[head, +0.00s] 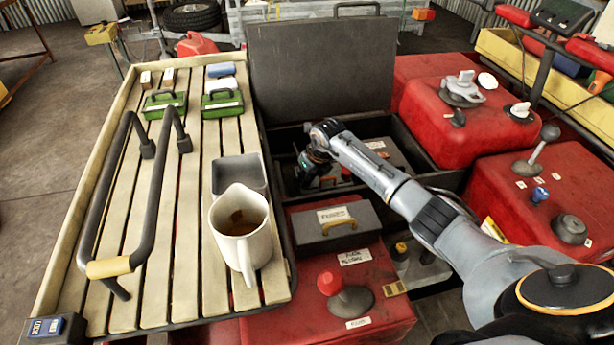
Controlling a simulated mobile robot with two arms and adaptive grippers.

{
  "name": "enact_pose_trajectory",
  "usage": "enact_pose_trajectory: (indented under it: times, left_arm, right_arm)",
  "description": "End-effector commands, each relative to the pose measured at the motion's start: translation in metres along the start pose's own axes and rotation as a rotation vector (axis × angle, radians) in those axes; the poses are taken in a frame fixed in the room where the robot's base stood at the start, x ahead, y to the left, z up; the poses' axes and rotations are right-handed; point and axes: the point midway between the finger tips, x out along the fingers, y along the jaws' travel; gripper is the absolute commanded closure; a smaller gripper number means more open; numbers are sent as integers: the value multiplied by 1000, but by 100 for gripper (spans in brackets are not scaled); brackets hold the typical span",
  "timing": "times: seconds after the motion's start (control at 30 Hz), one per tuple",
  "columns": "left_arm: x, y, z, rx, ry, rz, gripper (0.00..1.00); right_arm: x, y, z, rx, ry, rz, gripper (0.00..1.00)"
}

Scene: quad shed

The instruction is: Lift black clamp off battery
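My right gripper (315,170) reaches down into an open black box (433,180) from the right. Its fingers are dark and small here, and I cannot tell whether they are open or shut. A grey block with a white label, which looks like the battery (384,152), sits in the box beside and partly behind my arm. I cannot make out the black clamp clearly against the dark inside of the box; my gripper and wrist cover part of that area. My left gripper is not in view.
The box's raised black lid (322,68) stands behind it. A slatted wooden rack (188,230) on the left carries a white mug (241,236) of brown liquid and a grey tray (238,172).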

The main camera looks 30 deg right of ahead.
Motion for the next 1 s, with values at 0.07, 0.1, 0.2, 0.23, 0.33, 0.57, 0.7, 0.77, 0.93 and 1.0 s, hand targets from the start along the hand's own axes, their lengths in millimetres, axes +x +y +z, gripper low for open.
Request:
enact_pose_trajectory:
  times: [0.07, 0.1, 0.2, 0.23, 0.33, 0.57, 0.7, 0.77, 0.93, 1.0]
  left_arm:
    - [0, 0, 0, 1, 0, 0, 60]
    - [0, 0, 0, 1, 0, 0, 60]
    - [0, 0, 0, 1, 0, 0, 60]
    - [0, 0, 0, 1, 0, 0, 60]
    - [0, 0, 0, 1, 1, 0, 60]
    - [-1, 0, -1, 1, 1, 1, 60]
    - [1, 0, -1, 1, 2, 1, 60]
    - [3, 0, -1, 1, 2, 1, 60]
    - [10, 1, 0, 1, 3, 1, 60]
    - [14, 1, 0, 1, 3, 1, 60]
  right_arm:
    - [0, 0, 0, 0, 0, 0, 100]
    - [0, 0, 0, 0, 0, 0, 100]
    - [0, 0, 0, 0, 0, 0, 100]
    - [0, 0, 0, 0, 0, 0, 100]
    - [-2, 0, 1, 2, 6, 2, 100]
    - [-16, -1, 9, 13, 73, 27, 100]
    - [-29, -3, 18, 28, 152, 57, 100]
    - [-36, -3, 23, 34, 192, 72, 100]
    - [-53, -8, 40, 37, 216, 82, 100]
    - [-60, -10, 50, 37, 212, 81, 100]
